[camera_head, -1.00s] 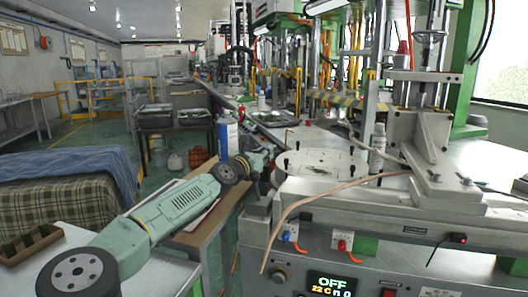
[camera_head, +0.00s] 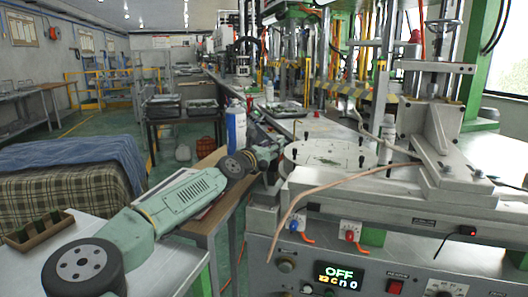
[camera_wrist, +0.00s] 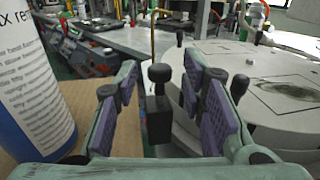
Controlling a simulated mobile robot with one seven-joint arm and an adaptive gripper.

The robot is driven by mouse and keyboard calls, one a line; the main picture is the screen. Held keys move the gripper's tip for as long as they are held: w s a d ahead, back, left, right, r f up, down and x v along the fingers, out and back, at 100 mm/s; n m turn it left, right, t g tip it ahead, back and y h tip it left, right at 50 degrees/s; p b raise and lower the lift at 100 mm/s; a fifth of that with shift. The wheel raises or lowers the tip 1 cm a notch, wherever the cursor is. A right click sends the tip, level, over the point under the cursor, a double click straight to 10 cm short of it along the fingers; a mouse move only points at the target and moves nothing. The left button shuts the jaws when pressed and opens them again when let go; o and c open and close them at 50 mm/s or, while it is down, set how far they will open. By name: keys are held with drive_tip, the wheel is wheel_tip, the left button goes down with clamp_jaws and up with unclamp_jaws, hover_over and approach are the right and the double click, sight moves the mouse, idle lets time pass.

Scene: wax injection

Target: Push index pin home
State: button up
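The index pin (camera_wrist: 158,75) has a round black knob and stands upright on a dark block at the near edge of the round plate, in the wrist view. My gripper (camera_wrist: 160,98) is open, with a purple-padded finger on each side of the pin. Gaps show between the pads and the pin, and I see no contact. In the head view my gripper (camera_head: 268,158) is at the left edge of the machine, beside the round plate (camera_head: 308,158). The pin cannot be made out there.
A blue-and-white spray can (camera_head: 236,130) stands just left of my gripper and looms large in the wrist view (camera_wrist: 30,85). A copper-coloured tube (camera_head: 325,187) crosses the machine front. A fabric-covered block (camera_head: 75,180) lies left.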

drive_tip(key=v, duration=1.1)
drive_tip(key=shift+s, duration=0.15)
